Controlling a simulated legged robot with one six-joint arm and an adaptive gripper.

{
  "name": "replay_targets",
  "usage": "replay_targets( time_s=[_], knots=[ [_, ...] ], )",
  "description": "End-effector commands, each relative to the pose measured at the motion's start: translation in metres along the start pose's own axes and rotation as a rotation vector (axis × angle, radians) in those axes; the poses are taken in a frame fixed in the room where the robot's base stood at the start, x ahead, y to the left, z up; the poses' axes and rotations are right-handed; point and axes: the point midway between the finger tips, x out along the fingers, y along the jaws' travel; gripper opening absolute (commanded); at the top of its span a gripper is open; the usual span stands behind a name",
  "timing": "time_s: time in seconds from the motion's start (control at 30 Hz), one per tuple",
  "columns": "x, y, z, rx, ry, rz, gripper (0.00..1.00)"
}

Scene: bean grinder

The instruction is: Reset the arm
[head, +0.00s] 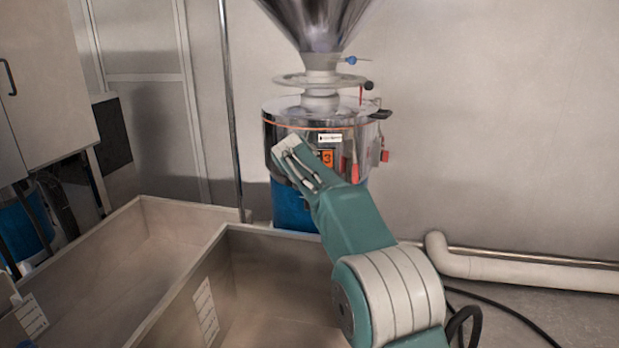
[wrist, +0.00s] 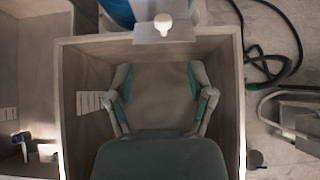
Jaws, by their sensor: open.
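My gripper (wrist: 159,75) shows in the wrist view, with its two teal and grey fingers spread wide apart and nothing between them. It is above a grey-walled open bin (wrist: 68,120), whose bare floor shows between the fingers. In the head view my teal and white arm reaches up from the lower right, in front of the grinder (head: 288,115). The gripper's fingers cannot be made out clearly there. The grinder has a shiny metal drum, a blue base and a steel hopper (head: 312,20) on top.
Two open bins stand side by side in front of the grinder, the left bin (head: 145,215) and the nearer bin (head: 235,245). A white pipe (head: 520,270) runs along the right wall. A dark hose (wrist: 285,62) lies on the floor. A white knob (wrist: 163,21) juts over the bin's edge.

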Motion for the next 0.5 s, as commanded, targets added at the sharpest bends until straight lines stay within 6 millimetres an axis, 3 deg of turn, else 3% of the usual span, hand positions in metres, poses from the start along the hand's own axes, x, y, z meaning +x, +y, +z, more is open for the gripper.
replay_targets(
  time_s=[0.23, 0.5],
  knots=[
    [-0.037, -0.037, 0.0, 0.263, 0.034, -0.009, 0.69],
    [-0.088, -0.087, -0.017, 0.665, 0.089, -0.037, 0.69]
  ],
)
